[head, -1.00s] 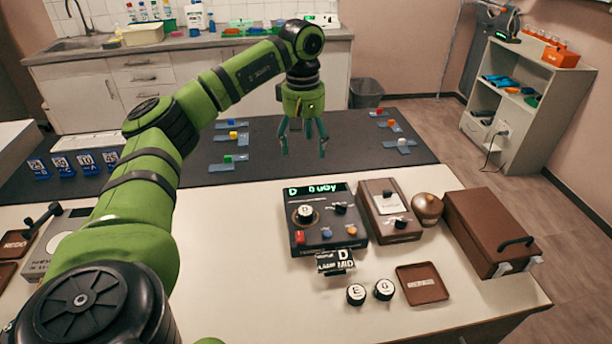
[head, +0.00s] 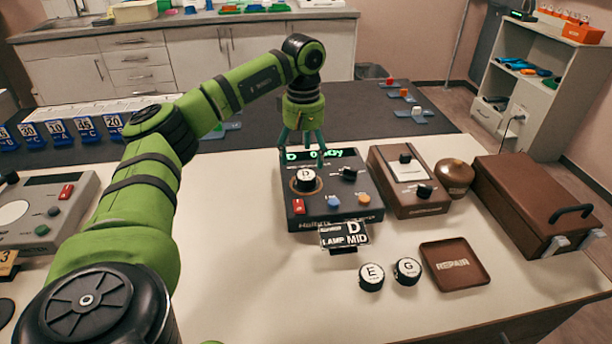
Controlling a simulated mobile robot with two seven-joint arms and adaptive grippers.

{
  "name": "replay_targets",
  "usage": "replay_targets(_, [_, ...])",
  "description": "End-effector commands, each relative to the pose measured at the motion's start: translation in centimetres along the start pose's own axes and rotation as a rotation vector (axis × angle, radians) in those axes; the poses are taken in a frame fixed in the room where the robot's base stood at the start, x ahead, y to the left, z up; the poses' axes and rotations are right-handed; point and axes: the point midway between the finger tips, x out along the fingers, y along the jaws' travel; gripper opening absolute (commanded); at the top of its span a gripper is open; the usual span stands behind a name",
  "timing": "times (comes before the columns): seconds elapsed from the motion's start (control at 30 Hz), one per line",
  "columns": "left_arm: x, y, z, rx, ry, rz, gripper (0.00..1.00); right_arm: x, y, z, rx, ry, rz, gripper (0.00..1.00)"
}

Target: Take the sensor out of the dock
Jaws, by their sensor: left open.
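A dark console (head: 335,212) with a lit green display stands on the pale bench. A round white-topped sensor marked D (head: 305,178) sits in a ring-shaped dock on its top left. My left gripper (head: 304,150) is open and points down. In the picture its fingers overlap the display, just behind the D sensor. They appear empty; I cannot tell their exact height. Two similar round pieces, marked E (head: 371,273) and G (head: 407,267), lie on the bench in front. My right gripper is not in view.
To the right are a brown box with a white panel (head: 408,170), a round brown pot (head: 455,176), a handled brown case (head: 535,200) and a REPAIR tray (head: 455,265).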

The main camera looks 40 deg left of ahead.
Motion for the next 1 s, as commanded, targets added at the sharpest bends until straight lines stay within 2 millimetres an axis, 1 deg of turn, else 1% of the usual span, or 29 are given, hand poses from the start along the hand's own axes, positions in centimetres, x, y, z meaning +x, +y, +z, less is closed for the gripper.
replay_targets(0.03, [0.5, 0.0, 0.2, 0.001, -0.001, -0.004, 0.76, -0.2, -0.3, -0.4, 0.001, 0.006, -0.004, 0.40])
replay_targets(0.1, [1.6, 0.1, 0.4, 0.002, -0.002, -0.005, 0.76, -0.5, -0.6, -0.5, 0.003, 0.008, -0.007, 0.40])
replay_targets(0.2, [3.1, 0.2, 0.8, 0.000, -0.002, -0.005, 0.76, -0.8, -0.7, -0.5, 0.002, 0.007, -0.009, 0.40])
replay_targets(0.3, [4.3, 0.2, 0.7, -0.001, -0.001, -0.002, 0.76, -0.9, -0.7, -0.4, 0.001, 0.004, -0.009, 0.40])
replay_targets(0.4, [4.9, 0.2, 0.7, -0.001, 0.000, -0.001, 0.76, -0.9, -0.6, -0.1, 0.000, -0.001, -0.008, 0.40])
replay_targets(0.6, [5.0, 0.2, 0.7, -0.001, 0.000, 0.000, 0.76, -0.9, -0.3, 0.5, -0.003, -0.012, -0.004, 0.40])
replay_targets(0.63, [5.0, 0.2, 0.7, -0.001, 0.000, 0.000, 0.68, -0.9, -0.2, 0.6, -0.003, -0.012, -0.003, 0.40])
replay_targets(0.67, [5.0, 0.2, 0.7, -0.001, 0.000, 0.000, 0.56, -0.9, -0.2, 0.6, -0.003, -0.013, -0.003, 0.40])
replay_targets(0.7, [5.0, 0.2, 0.7, -0.001, 0.000, 0.000, 0.40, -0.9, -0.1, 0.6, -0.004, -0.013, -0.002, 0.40])
replay_targets(0.77, [5.0, 0.2, 0.7, 0.000, 0.000, 0.000, 0.15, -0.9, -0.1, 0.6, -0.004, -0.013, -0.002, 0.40])
replay_targets(0.8, [5.0, 0.2, 0.7, 0.000, 0.000, 0.000, 0.12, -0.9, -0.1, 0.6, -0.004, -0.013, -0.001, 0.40])
replay_targets(1.0, [4.9, 0.2, 0.7, 0.000, 0.000, 0.000, 0.12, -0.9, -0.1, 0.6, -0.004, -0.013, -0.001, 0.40])
